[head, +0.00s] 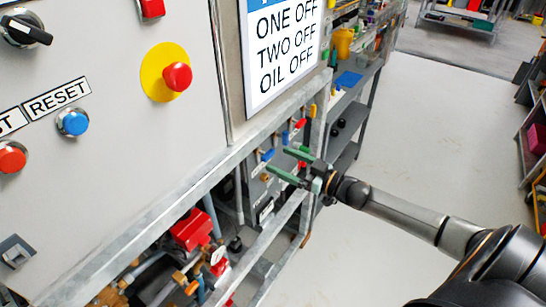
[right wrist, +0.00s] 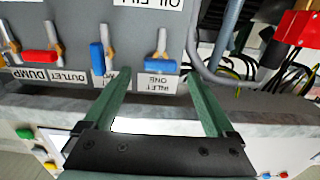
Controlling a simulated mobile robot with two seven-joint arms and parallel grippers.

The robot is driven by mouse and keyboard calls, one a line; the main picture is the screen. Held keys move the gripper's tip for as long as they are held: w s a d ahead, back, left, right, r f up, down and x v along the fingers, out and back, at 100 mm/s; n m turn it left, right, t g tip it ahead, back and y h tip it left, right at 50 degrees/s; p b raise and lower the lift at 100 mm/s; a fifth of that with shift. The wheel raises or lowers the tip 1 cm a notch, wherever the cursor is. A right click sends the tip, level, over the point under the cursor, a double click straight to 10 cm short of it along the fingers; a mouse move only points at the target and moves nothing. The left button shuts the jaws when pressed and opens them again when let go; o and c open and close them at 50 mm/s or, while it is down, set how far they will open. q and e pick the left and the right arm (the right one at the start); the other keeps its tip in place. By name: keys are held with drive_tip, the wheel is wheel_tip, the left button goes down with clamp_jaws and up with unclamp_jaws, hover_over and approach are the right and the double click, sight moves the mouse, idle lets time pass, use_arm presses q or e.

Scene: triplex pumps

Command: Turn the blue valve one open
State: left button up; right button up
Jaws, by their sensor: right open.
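In the right wrist view, the blue valve one (right wrist: 157,66) has a blue handle on a brass stem above an upside-down label reading INLET ONE. It also shows in the head view (head: 268,155), small, near my fingertips. My right gripper (head: 277,159) is open, its green fingers pointing at the valve panel. In the right wrist view my right gripper (right wrist: 158,78) has one finger to each side of the valve one handle, with nothing between them gripped. I cannot tell whether a finger touches the handle. My left gripper is not in view.
A second blue valve (right wrist: 96,57) and a red valve (right wrist: 39,57) sit to the left on the panel. A metal frame rail (right wrist: 270,103) runs below the valves. A sign (head: 285,45) reads ONE OFF, TWO OFF, OIL OFF. The floor (head: 430,120) at right is clear.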

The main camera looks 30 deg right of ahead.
sight(271, 156)
drive_tip(key=shift+x, duration=1.85)
drive_tip(key=shift+c, duration=0.3)
drive_tip(key=c, duration=1.3)
